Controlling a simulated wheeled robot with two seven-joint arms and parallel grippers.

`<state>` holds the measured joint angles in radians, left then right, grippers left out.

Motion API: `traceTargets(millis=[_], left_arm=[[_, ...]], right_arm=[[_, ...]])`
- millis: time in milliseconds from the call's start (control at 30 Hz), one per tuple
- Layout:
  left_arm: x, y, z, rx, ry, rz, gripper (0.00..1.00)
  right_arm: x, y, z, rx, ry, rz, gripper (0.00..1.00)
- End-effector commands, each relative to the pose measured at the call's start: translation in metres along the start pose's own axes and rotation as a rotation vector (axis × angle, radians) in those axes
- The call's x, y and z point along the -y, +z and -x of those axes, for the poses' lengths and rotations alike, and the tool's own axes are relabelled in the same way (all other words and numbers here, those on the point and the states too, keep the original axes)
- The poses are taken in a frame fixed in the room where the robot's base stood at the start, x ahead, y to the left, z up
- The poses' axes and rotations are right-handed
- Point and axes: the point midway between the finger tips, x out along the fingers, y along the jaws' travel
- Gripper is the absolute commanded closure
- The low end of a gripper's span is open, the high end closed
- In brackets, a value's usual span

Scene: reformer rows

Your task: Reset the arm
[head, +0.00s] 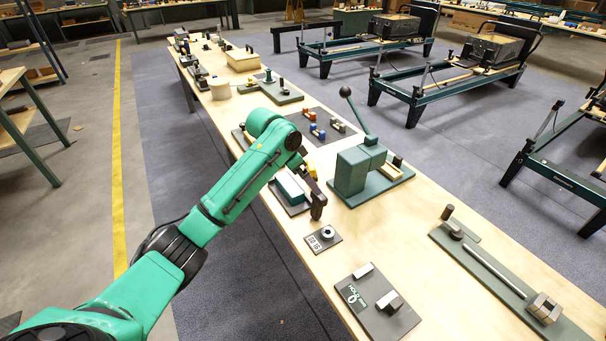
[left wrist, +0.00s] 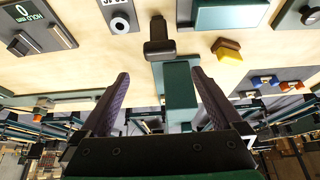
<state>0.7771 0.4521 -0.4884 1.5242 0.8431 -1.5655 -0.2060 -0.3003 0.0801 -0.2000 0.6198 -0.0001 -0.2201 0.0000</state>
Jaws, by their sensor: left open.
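A green press (head: 352,172) stands on the bench. Its long lever (head: 356,112) tilts up and back to a ball end (head: 345,91). My left gripper (head: 316,206) hangs above the bench, left of the press in the head view; it touches nothing that I can make out. In the left wrist view its two fingers (left wrist: 160,74) are spread with nothing held between them. A green block (left wrist: 180,85), likely part of the press, shows beyond the gap, with a dark blocky piece (left wrist: 158,42) above it in the picture. My right gripper is not in view.
A small plate with a ring (head: 326,237) and a dark HOLD board (head: 372,318) lie nearer on the bench. A teal box (head: 290,188) is beside my arm. Red and blue blocks (head: 315,131) lie behind. Bare wood shows right of the press.

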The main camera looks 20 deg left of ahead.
Motion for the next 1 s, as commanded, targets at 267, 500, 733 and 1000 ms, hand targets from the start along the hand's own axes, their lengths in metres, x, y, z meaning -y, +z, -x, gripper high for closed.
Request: traceTargets(millis=[267,500,733,1000], left_arm=[[0.0,0.0,0.024,0.001,0.001,0.0,0.0],[0.0,-0.001,0.024,0.0,0.001,0.0,0.0],[-0.023,0.02,-0.003,0.017,0.011,0.006,0.0],[-0.107,0.132,-0.052,0.05,-0.023,0.158,0.0]], right_arm=[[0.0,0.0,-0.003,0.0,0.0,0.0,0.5],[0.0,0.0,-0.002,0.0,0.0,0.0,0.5],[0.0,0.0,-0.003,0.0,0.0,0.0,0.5],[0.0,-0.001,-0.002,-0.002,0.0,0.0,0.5]])
